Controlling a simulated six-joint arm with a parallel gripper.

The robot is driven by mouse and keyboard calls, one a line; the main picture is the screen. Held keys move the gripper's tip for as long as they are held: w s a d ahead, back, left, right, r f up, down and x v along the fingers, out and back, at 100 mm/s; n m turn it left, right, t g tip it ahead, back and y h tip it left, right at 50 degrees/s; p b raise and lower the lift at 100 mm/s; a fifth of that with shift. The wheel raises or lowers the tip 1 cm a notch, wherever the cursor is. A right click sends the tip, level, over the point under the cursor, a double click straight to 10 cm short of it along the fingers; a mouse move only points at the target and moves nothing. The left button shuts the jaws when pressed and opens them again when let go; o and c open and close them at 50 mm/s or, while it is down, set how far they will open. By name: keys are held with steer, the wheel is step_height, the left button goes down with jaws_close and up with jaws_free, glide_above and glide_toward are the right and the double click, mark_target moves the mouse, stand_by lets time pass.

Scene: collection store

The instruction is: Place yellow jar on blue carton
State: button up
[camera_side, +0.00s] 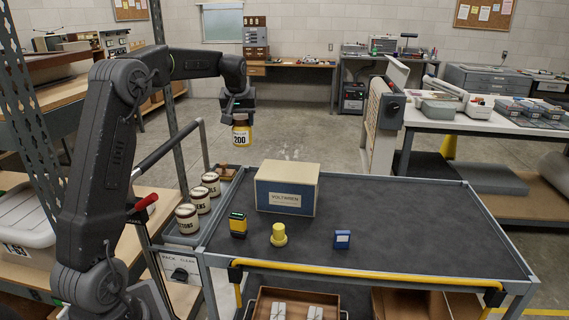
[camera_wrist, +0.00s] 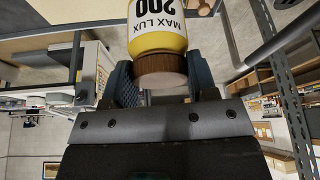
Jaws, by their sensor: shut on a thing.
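My gripper (camera_side: 239,112) is shut on the yellow jar (camera_side: 241,137), which has a white label reading 200. It hangs in the air above and left of the cart, clear of the cart top. In the wrist view the jar (camera_wrist: 158,42) sits between my two fingers, its brown lid end nearest the gripper body. On the cart stand a large blue-fronted box with cream edges (camera_side: 286,190) and a small blue carton (camera_side: 342,239) with a pale label. The small carton stands upright toward the middle front, with nothing on top.
A yellow knob-like piece (camera_side: 279,236) and a black, yellow and green box (camera_side: 238,225) stand left of the small carton. Several labelled canisters (camera_side: 198,199) line the left side. The dark cart top (camera_side: 420,225) is bare to the right. A yellow rail (camera_side: 370,273) edges its front.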

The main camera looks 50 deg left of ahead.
steer(key=shift+w+d+f, duration=1.05)
steer(key=shift+w+f, duration=0.4)
steer(key=shift+f, duration=0.3)
steer(key=shift+w+d+f, duration=1)
steer(key=shift+w+f, duration=0.5)
steer(key=shift+f, duration=0.2)
steer(key=shift+w+d+f, duration=1.05)
steer(key=shift+w+f, duration=0.4)
steer(key=shift+f, duration=0.3)
steer(key=shift+f, duration=0.15)
steer(key=o, duration=1.2)
steer(key=shift+o, duration=0.2)
